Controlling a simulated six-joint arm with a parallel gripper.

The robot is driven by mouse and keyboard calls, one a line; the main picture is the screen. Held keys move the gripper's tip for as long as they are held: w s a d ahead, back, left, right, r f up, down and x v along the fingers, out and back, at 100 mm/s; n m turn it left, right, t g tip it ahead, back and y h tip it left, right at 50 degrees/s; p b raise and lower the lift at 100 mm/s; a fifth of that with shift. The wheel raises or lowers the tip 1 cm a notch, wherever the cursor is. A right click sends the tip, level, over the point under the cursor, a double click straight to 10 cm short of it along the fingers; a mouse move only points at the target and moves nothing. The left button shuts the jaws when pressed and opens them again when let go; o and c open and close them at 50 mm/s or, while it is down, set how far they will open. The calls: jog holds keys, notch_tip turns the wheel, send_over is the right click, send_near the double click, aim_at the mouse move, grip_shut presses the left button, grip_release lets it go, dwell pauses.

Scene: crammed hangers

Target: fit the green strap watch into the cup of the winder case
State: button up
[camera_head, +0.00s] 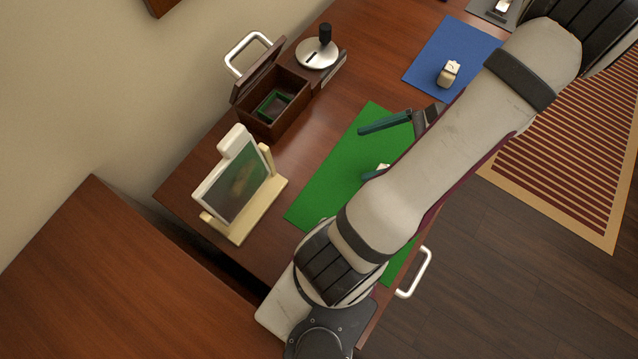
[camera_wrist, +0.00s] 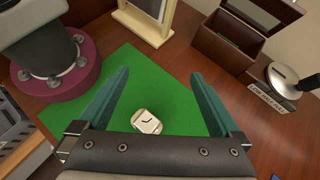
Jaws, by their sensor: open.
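A watch with a pale face (camera_wrist: 147,122) lies on the green mat (camera_head: 335,185); its strap colour is hard to make out. It also shows partly in the head view (camera_head: 383,167), mostly hidden by my arm. My gripper (camera_wrist: 160,76) is open and empty, its two teal fingers spread above the mat, with the watch low between them in the wrist view. In the head view my gripper (camera_head: 370,152) is over the mat. The wooden winder case (camera_head: 284,120) stands open at the back, its lid (camera_head: 257,70) raised. A green-rimmed cup (camera_head: 273,106) sits inside it.
A round silver disc with a black knob (camera_head: 318,52) stands beside the case. A framed stand (camera_head: 240,195) is in front of the case. A cream watch (camera_head: 449,73) lies on a blue mat (camera_head: 425,65). Another watch (camera_head: 502,7) sits on a grey mat at the top.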

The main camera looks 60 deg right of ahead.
jog(key=w+a+r+n+g+y, duration=0.1)
jog(key=w+a+r+n+g, duration=0.55)
jog(key=w+a+n, duration=0.2)
jog(key=w+a+r+n+g+h, duration=0.1)
jog(key=a+r+n+g+h, duration=0.2)
jog(key=a+n, duration=0.7)
jog(key=a+h, duration=0.1)
jog(key=a, duration=0.2)
jog(key=shift+a+r+g, duration=0.15)
jog(key=shift+r+g, duration=0.05)
jog(key=shift+g, duration=0.15)
jog(key=a+n, duration=0.1)
jog(key=s+a+n+h, duration=0.1)
jog(key=n, duration=0.1)
jog(key=s+a+n, duration=0.1)
jog(key=shift+s+a+r+t, duration=0.1)
jog(key=shift+a+r+t, duration=0.2)
jog(key=shift+t, duration=0.1)
